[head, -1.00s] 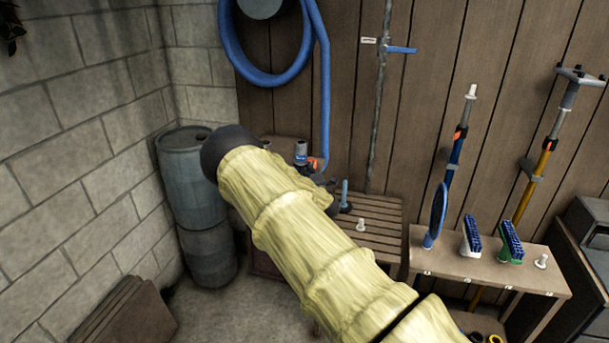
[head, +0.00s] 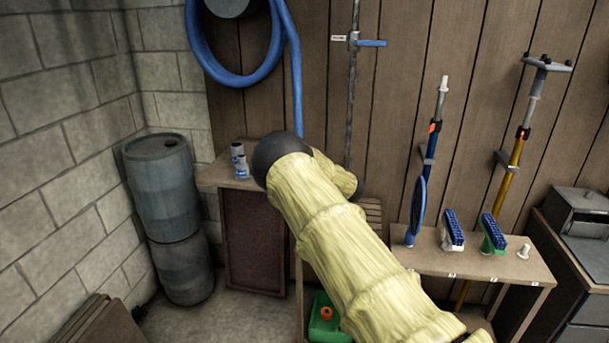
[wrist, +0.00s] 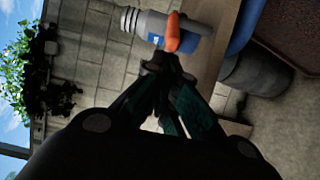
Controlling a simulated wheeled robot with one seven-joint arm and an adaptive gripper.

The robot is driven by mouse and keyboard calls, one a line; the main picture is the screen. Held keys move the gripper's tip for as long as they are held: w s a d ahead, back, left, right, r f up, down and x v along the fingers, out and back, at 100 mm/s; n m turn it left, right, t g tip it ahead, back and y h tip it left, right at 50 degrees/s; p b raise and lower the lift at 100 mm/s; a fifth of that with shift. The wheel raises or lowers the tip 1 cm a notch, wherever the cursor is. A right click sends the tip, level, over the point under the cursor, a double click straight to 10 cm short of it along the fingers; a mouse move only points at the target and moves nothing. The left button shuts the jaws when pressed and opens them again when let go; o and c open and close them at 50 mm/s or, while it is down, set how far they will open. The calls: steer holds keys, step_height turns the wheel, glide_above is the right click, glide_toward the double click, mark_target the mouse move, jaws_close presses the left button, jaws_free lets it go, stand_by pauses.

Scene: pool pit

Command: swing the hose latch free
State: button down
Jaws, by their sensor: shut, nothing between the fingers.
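The hose latch (wrist: 181,34) shows in the wrist view as an orange lever on a grey fitting with a blue band (wrist: 146,25). My gripper (wrist: 160,62) is shut and empty, its tips just below the latch in the picture; I cannot tell whether they touch it. In the head view my arm hides the gripper and the latch. The blue hose (head: 207,62) hangs coiled on the wooden wall, and its end runs down behind my arm.
Blue barrels (head: 163,190) stand in the corner.

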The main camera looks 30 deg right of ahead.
steer(key=s+d+b, duration=0.1)
steer(key=s+b, duration=0.2)
steer(key=s, duration=0.6)
steer(key=shift+s+d+b, duration=0.15)
steer(key=shift+d+b, duration=0.15)
steer(key=shift+d, duration=0.05)
steer(key=shift+f, duration=0.2)
